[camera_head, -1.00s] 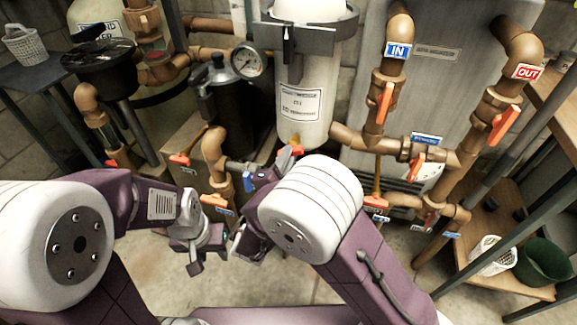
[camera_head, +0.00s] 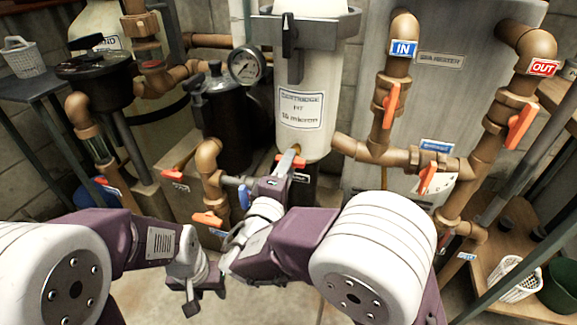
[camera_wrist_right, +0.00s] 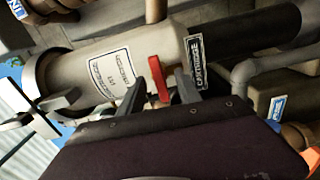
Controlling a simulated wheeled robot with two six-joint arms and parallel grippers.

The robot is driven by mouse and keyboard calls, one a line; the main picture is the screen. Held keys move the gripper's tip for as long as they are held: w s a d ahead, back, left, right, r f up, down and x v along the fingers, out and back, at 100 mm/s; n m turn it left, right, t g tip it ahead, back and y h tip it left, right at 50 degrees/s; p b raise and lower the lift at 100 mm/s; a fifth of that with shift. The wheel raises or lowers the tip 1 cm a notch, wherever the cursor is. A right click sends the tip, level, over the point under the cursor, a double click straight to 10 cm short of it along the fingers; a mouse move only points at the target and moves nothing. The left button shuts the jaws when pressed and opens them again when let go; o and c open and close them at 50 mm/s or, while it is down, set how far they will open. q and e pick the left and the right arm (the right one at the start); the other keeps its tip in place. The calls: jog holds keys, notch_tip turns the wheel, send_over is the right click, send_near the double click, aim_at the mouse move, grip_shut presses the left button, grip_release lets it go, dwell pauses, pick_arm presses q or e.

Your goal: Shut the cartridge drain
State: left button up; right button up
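The cartridge drain's red-orange lever (camera_head: 291,161) sits at the bottom of the white cartridge housing (camera_head: 304,105). In the right wrist view the lever (camera_wrist_right: 159,78) stands between the two dark fingers of my right gripper (camera_wrist_right: 168,78), beside a black "CARTRIDGE" tag (camera_wrist_right: 195,62). The fingers are spread, with the right finger visibly apart from the lever; contact on the left side is unclear. In the head view my right gripper (camera_head: 286,168) reaches up to the lever, partly hiding it and its valve. My left gripper (camera_head: 193,292) hangs low, away from the drain; its finger opening is unclear.
A black pump with a gauge (camera_head: 246,65) stands left of the housing. Orange-handled valves surround the area, including a low one (camera_head: 207,218) on the left and others on the heater's "IN" and "OUT" pipes. Open floor lies below.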

jog(key=shift+s+a, duration=0.1)
dwell(0.3)
jog(key=b+v, duration=0.1)
jog(key=v, duration=0.5)
jog(key=shift+s, duration=0.35)
